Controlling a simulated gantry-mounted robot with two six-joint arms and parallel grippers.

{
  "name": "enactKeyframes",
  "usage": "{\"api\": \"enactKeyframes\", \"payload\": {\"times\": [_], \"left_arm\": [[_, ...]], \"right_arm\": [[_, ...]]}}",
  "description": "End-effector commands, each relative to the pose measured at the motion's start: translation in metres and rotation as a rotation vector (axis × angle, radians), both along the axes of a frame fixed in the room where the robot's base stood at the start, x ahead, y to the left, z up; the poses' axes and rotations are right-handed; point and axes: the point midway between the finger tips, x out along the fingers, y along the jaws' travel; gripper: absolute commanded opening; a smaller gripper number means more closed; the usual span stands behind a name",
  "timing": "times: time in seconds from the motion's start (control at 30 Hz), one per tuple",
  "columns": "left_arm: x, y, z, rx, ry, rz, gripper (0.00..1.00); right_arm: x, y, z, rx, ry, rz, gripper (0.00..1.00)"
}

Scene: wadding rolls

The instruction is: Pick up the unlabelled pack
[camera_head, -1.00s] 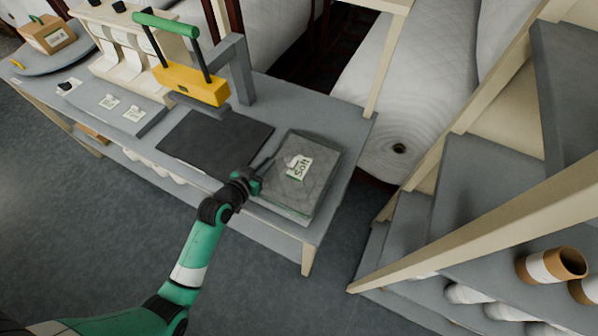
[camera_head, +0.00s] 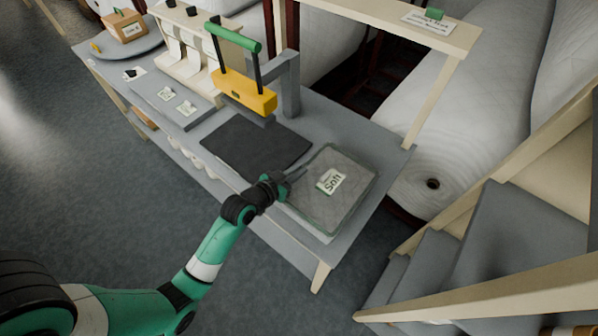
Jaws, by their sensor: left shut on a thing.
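A square grey quilted pack (camera_head: 348,206) lies at the right end of the long grey table, with a pale layer showing under its front edge. A white label reading "Soft" (camera_head: 331,181) is on its top. My left gripper (camera_head: 299,175) is at the pack's left edge, its fingers close to the label and shut on what looks like the pack's edge. The exact grip is too small to see clearly. I can make out no pack without a label. My right gripper is out of view.
A dark mat (camera_head: 255,147) lies left of the pack, with a yellow device with a green handle (camera_head: 245,92) behind it. A grey board with two small cards (camera_head: 166,93) is farther left. A wooden frame and grey steps (camera_head: 490,235) stand close on the right.

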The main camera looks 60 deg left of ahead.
Motion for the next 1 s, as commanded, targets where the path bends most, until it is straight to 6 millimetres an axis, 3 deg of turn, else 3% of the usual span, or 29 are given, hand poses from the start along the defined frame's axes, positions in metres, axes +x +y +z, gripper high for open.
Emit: {"api": "enactKeyframes", "payload": {"times": [0.27, 0.5, 0.7, 1.0], "left_arm": [[-0.035, -0.023, 0.056, 0.001, -0.003, -0.001, 0.00], [-0.086, -0.055, 0.079, 0.000, 0.002, -0.002, 0.00], [-0.108, -0.068, 0.089, 0.000, 0.000, -0.001, 0.00], [-0.112, -0.070, 0.091, 0.001, -0.002, 0.000, 0.00]], "right_arm": [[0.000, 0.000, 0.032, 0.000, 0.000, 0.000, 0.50], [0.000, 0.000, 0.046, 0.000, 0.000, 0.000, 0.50], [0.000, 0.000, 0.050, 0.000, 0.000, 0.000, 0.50], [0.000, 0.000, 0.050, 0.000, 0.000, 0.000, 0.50]]}}
